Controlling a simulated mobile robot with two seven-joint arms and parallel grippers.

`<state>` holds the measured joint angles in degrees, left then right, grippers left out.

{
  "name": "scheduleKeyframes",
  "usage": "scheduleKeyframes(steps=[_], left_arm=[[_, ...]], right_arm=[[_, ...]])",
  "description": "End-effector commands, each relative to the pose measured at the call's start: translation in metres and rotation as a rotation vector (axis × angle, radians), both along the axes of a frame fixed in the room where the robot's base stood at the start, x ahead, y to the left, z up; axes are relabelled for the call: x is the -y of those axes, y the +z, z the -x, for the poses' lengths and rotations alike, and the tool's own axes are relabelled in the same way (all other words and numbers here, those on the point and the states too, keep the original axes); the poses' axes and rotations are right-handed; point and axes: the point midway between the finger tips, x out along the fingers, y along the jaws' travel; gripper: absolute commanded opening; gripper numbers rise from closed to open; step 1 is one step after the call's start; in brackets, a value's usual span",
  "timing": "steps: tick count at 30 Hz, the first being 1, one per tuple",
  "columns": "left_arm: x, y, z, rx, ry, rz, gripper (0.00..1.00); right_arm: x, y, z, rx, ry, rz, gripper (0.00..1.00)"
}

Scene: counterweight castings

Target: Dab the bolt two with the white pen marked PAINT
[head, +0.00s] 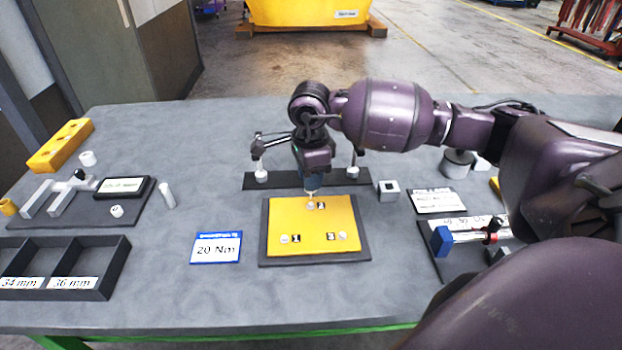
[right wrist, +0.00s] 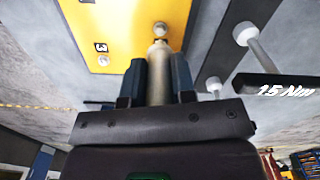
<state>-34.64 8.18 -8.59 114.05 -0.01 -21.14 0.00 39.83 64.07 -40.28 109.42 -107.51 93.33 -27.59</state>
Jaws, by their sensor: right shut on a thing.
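My right gripper (head: 312,188) points down over the far bolt of the yellow plate (head: 290,216). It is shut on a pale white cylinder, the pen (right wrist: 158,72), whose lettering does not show. The pen's tip is at the far bolt (head: 310,206), also seen in the right wrist view (right wrist: 160,28); I cannot tell whether they touch. The label beside this bolt is too small to read surely. The front left bolt (head: 285,239) is by a label 1. The front right bolt (head: 343,238) is by a label that reads 3 in the wrist view. My left gripper is out of view.
A dark rack (head: 232,181) with upright posts stands behind the plate. A blue-edged 20 Nm card (head: 216,248) lies left of it. Another white cylinder (head: 167,195) is further left, above a two-bay dark tray (head: 122,262). A small grey block (head: 388,191) sits right of the plate.

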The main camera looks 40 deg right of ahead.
Motion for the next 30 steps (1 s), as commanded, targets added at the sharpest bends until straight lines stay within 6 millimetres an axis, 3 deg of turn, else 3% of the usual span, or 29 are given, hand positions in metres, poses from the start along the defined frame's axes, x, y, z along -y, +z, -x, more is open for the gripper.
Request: scheduleKeyframes(steps=[21,30], left_arm=[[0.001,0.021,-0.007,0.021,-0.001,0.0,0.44],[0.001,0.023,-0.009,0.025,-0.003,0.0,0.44]], right_arm=[[0.0,0.037,0.0,0.002,0.0,0.001,0.05],[0.0,0.039,0.0,0.001,0.0,0.0,0.05]])
